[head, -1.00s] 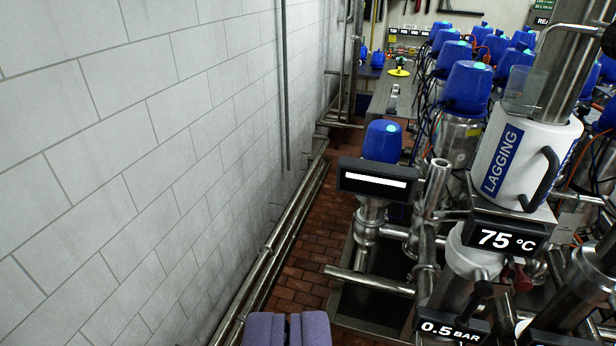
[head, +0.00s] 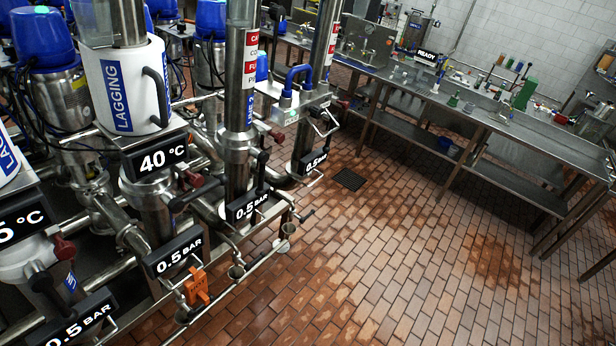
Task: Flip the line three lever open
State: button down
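No lever can be surely read as line three in the head view. A pipe (head: 241,90) in the middle carries red labels and a small blue tag that seems to read LINE 2. A black lever (head: 262,168) stands upright just right of that pipe, above a 0.5 BAR display (head: 250,205). Another black-handled lever (head: 45,290) is at the lower left. A taller pipe (head: 312,110) with red labels stands to the right, with a 0.5 BAR display (head: 316,162) at its foot; its line label is unreadable. My gripper is not in view.
An orange tag or clamp (head: 196,287) hangs on the low front pipe. A 40 °C display (head: 162,157) sits under a white LAGGING sleeve (head: 130,85). The red tile floor (head: 400,270) on the right is clear, with a drain grate (head: 349,179). A long steel bench (head: 500,135) runs behind.

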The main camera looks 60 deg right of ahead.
aim_at(176, 205)
jog(key=z, duration=0.7)
jog(key=i+l+z, duration=0.15)
jog(key=i, duration=0.25)
jog(key=i+l+z, duration=0.15)
jog(key=i, duration=0.25)
jog(key=l, duration=0.1)
